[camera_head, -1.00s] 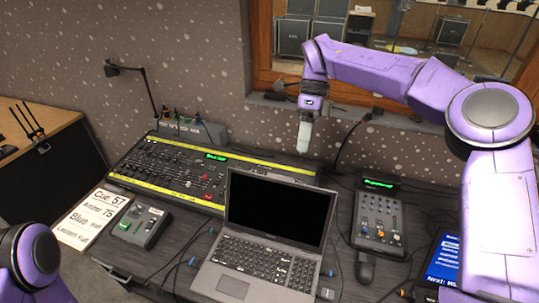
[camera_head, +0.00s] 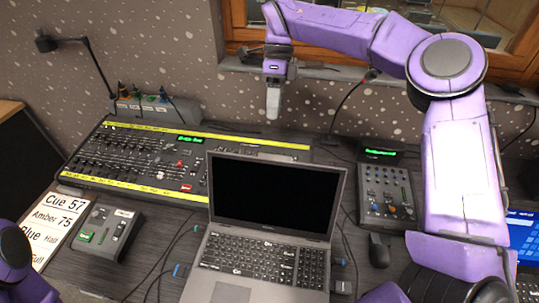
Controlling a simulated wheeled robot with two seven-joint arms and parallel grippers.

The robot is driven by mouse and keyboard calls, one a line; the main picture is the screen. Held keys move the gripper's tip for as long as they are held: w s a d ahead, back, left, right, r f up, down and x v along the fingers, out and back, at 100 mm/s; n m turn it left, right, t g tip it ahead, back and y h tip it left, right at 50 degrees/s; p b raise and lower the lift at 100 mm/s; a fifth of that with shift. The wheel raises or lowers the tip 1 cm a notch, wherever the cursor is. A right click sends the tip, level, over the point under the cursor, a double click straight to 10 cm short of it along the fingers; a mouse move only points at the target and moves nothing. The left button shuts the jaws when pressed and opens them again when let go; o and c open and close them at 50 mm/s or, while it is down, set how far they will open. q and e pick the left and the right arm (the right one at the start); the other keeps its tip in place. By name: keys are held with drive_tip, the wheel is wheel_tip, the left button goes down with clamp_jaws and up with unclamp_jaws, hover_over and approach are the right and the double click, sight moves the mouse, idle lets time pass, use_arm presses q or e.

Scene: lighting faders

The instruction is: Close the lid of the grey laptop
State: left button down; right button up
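The grey laptop (camera_head: 262,262) stands on the desk with its lid (camera_head: 274,197) raised and its black screen facing me. My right gripper (camera_head: 273,112) hangs above and behind the lid's top edge, near the wall below the window. It points down and touches nothing that I can see. Its fingers look close together, but the gap between them cannot be made out. My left arm shows only as a purple part at the lower left edge; its gripper is outside the view.
A lighting console (camera_head: 140,160) with yellow strips lies left of and behind the laptop. A small control box (camera_head: 105,232) and a cue sheet (camera_head: 52,222) lie at left. A fader unit (camera_head: 387,195) and a mouse (camera_head: 379,250) are at right. Cables run beside the laptop.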

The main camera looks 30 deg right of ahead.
drive_tip(key=p+x, duration=0.1)
drive_tip(key=x, duration=1)
drive_tip(key=shift+f, duration=0.2)
drive_tip(key=shift+w+d, duration=0.1)
drive_tip(key=shift+w, duration=0.05)
clamp_jaws()
idle(0.7)
